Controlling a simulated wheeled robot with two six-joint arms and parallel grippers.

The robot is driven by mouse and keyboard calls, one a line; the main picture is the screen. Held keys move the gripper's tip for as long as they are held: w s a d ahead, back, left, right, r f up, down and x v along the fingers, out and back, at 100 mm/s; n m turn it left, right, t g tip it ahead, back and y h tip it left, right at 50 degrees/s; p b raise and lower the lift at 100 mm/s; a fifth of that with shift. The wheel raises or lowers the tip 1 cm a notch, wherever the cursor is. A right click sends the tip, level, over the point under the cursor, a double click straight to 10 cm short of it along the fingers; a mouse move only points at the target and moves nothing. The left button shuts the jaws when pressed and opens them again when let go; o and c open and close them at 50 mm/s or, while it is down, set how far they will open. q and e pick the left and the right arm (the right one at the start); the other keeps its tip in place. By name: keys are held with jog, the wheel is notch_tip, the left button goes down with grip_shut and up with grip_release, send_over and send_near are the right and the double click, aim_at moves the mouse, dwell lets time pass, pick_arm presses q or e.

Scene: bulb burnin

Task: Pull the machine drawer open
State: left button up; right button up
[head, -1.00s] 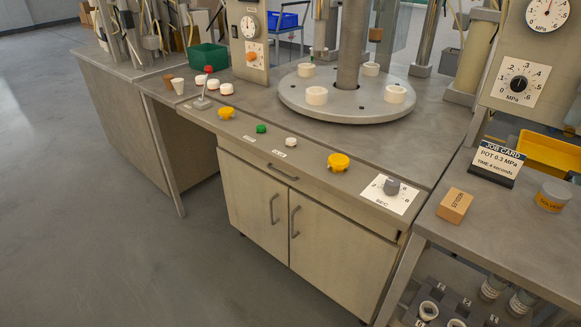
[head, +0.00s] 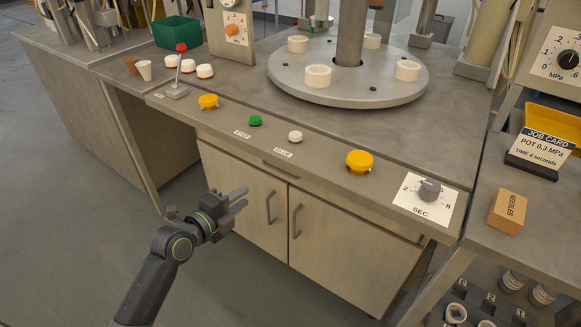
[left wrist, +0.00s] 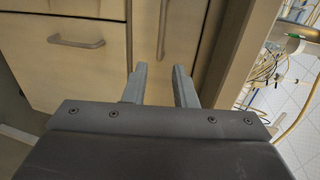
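The machine drawer (head: 340,199) is a narrow metal front under the console's edge, above two cabinet doors. In the head view little of its handle shows. In the left wrist view, which is rolled sideways, the drawer front (left wrist: 144,50) is the narrow panel with its bar handle (left wrist: 163,28) ahead of my fingers. The drawer looks closed. My left gripper (head: 245,199) is open and empty in front of the cabinet, apart from the handle. Its two fingers also show in the left wrist view (left wrist: 159,85), spread either side of the handle's line. My right gripper is not in view.
The cabinet doors have two bar handles (head: 271,207) below the drawer; one handle (left wrist: 75,42) also shows in the left wrist view. The console above bears yellow knobs (head: 359,162), buttons, a lever (head: 179,75) and a dial (head: 429,190). Floor at the left is clear.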

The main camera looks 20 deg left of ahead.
aim_at(280, 170)
pick_arm(q)
jog(key=x, duration=1.7)
jog(key=shift+w+r+b, duration=0.1)
jog(key=shift+r+b, duration=0.05)
jog(key=shift+b, duration=0.15)
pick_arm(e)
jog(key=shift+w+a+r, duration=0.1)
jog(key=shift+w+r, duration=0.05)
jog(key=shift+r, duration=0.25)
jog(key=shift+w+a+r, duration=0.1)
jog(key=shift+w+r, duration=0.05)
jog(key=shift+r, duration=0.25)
pick_arm(q)
jog(key=shift+c, duration=0.5)
grip_shut()
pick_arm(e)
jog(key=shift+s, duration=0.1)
